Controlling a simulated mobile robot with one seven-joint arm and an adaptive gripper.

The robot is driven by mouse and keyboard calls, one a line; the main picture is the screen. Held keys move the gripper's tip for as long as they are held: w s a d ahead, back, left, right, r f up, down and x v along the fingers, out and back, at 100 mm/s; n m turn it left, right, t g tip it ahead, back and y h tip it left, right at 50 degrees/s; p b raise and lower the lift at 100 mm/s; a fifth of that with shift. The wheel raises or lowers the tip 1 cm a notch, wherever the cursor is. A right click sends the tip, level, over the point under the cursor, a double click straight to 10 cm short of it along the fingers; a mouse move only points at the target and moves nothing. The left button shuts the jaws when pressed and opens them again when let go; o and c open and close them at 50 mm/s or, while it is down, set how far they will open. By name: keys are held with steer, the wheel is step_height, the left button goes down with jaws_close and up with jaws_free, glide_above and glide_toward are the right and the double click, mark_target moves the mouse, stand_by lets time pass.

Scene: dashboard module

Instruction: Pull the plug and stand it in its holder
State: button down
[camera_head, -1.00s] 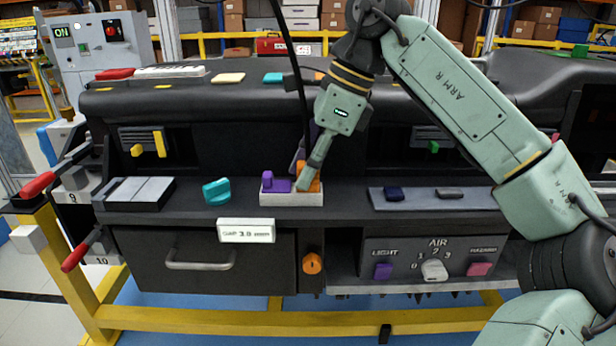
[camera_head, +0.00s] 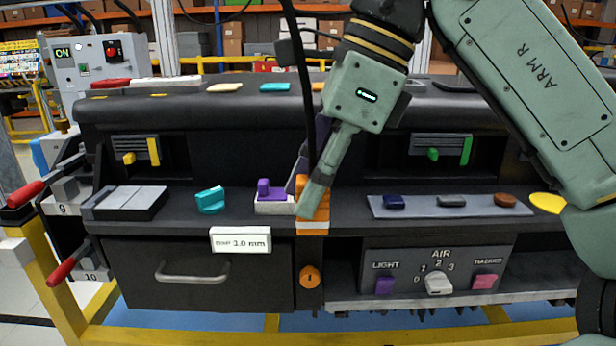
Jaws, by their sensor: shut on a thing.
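My gripper (camera_head: 314,198) points down and is shut on an orange block with a pale band (camera_head: 313,227), seemingly the plug. The fingers cover its upper part. The block is in front of the right part of a white base (camera_head: 272,208) and overlaps the shelf's front edge in the picture. A purple block (camera_head: 270,189) sits on the left of the base. A black cable (camera_head: 302,95) runs down behind the fingers; its lower end is hidden. I cannot tell which thing is the holder.
A teal knob (camera_head: 210,200) stands left of the base. A panel with small buttons (camera_head: 425,208) lies to the right. Below are a drawer (camera_head: 190,285), an orange knob (camera_head: 309,276) and a control panel (camera_head: 405,262). Bare shelf shows between these.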

steer(key=s+r+p, duration=0.1)
steer(key=r+p, duration=0.1)
steer(key=s+r+p, duration=0.2)
steer(key=shift+r, duration=0.2)
stand_by(0.6)
steer(key=shift+f, duration=0.1)
stand_by(1.8)
